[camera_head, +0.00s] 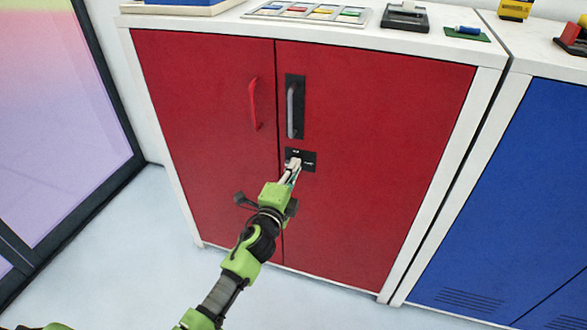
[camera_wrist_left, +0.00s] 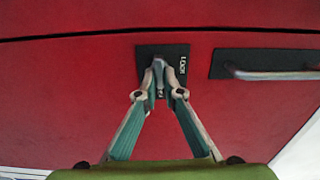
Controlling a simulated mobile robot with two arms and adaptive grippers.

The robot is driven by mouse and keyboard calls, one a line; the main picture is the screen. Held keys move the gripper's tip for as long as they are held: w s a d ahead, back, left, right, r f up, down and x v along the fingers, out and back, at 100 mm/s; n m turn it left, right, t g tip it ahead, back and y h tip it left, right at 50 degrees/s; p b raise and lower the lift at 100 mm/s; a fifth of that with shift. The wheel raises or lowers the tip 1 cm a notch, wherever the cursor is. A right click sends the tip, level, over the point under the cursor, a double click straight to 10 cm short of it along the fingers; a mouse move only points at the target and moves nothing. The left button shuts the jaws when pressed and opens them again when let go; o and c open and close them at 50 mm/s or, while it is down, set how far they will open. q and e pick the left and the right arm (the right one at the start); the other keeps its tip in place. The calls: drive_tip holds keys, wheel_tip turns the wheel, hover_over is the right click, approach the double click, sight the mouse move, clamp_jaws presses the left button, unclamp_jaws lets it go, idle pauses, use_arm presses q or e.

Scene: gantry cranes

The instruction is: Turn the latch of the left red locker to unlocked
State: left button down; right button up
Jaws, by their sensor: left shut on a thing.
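The red locker (camera_head: 375,150) has two doors, and it also fills the left wrist view (camera_wrist_left: 60,90). The latch plate (camera_head: 309,161) is a small black plate on the right door, below the grey handle (camera_head: 291,108). In the left wrist view the latch plate (camera_wrist_left: 180,55) shows the letters "LOCK" at its right edge. My left gripper (camera_head: 293,163) reaches the plate from the front. Its fingertips (camera_wrist_left: 159,68) are shut on the latch knob, which they mostly hide. I cannot tell which way the latch is turned. My right gripper is not in view.
A red handle (camera_head: 253,104) is on the left door. A blue locker (camera_head: 525,200) stands to the right. A tray of coloured pieces (camera_head: 308,12) and a black device (camera_head: 405,17) are on the white top. The floor in front is clear.

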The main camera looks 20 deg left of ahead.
use_arm(q)
drive_tip(key=shift+r+m, duration=0.15)
drive_tip(key=shift+m, duration=0.25)
drive_tip(key=c, duration=2.2)
unclamp_jaws()
drive_tip(key=shift+o, duration=0.2)
drive_tip(key=shift+d, duration=0.1)
drive_tip(key=shift+w, duration=0.1)
drive_tip(key=s, duration=1.2)
drive_tip(key=shift+a, duration=0.25)
